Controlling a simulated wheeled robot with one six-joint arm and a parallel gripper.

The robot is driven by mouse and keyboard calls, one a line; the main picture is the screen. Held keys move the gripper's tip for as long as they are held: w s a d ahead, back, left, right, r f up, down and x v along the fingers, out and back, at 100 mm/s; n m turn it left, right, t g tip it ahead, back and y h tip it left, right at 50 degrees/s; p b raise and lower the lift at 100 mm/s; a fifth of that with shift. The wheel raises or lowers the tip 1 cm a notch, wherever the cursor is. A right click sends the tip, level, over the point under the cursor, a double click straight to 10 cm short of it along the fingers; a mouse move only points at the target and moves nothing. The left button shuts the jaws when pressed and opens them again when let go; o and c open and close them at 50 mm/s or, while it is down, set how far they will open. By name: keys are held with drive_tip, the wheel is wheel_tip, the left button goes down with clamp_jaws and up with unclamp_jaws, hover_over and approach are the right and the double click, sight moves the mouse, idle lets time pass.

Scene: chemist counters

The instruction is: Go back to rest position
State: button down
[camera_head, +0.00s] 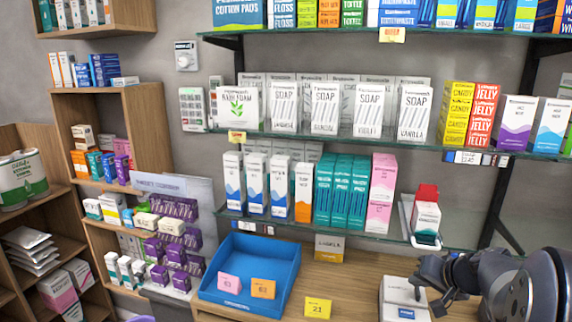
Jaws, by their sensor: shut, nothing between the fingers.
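My arm (530,290) reaches in from the lower right corner, grey and dark. My gripper (427,284) is at its left end, dark, with its fingers shut and nothing held. It appears in front of or above white boxes (397,291) on the wooden counter (345,280). The gap between gripper and boxes cannot be judged from this one view.
A blue tray (285,252) on the counter holds a pink card (229,282) and an orange card (263,288). A yellow card (318,307) is at the counter's front. Glass shelves (350,144) with boxes hang above. Wooden shelves (150,115) stand left.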

drive_tip(key=b, duration=0.2)
hover_over(410, 317)
wheel_tip(410, 317, down, 4)
drive_tip(key=shift+w+f, duration=0.1)
drive_tip(key=shift+f+b, duration=0.35)
drive_tip(key=shift+b, duration=1.05)
drive_tip(key=shift+b, duration=0.4)
drive_tip(key=shift+r+p, duration=0.5)
drive_tip(key=shift+r, duration=0.4)
drive_tip(key=shift+f, duration=0.3)
drive_tip(key=shift+f+b, duration=0.65)
drive_tip(key=shift+r+p, duration=0.6)
drive_tip(key=shift+p, duration=1.3)
